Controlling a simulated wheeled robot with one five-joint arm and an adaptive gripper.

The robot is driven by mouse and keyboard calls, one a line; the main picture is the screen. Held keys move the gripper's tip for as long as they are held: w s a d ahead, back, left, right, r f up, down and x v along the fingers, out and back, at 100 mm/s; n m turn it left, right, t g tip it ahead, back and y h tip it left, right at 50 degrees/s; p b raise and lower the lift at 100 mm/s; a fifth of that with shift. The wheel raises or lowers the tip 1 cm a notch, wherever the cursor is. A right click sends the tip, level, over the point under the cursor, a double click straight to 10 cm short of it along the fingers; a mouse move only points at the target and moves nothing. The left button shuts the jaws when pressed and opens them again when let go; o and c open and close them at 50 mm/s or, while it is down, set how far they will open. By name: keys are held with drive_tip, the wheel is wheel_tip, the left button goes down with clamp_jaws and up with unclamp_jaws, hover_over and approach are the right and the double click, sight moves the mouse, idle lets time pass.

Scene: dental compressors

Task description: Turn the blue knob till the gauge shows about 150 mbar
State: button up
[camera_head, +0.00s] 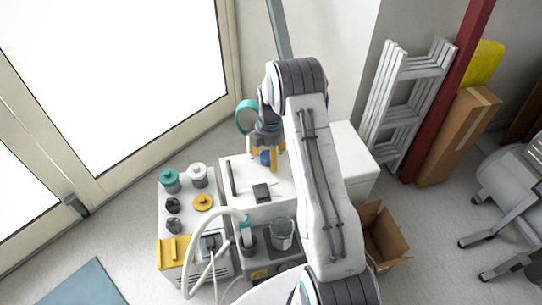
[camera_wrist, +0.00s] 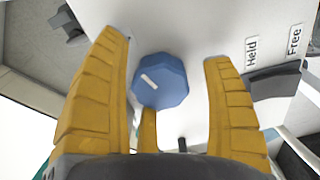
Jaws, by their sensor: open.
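The blue knob (camera_wrist: 160,82) is a faceted dial with a white mark on its face, mounted on a pale panel (camera_wrist: 190,30). In the wrist view it sits between the yellow fingers of my gripper (camera_wrist: 168,70), with a gap on each side. My gripper is open and not touching the knob's sides. In the head view my gripper (camera_head: 268,162) hangs over the white unit (camera_head: 290,195), and the blue knob (camera_head: 265,157) shows partly between the fingers. No gauge face is readable in either view.
Beside the knob are labels "Held" (camera_wrist: 252,53) and "Free" (camera_wrist: 295,40) by a dark part (camera_wrist: 275,82). A grey machine with caps (camera_head: 170,240), a white hose (camera_head: 190,255) and a clear jar (camera_head: 282,236) stand near the white unit. An open cardboard box (camera_head: 385,240) is at right.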

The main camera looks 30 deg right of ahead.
sight(268, 155)
wheel_tip(268, 155, up, 12)
idle(0.6)
drive_tip(key=shift+f+m, duration=0.3)
drive_tip(key=shift+f, duration=0.1)
drive_tip(key=shift+c, duration=1.3)
drive_tip(key=f+m, duration=0.2)
drive_tip(key=m, duration=0.1)
drive_tip(key=f+m, duration=0.1)
drive_tip(key=f, duration=0.1)
drive_tip(key=shift+w+a+f+m+b, duration=0.1)
drive_tip(key=shift+w+a+m+b, duration=0.05)
drive_tip(key=shift+a+m+b, duration=0.25)
drive_tip(key=shift+m, duration=0.3)
drive_tip(key=shift+f+b, duration=1.05)
drive_tip(key=shift+f, duration=2.75)
drive_tip(key=shift+c, duration=0.2)
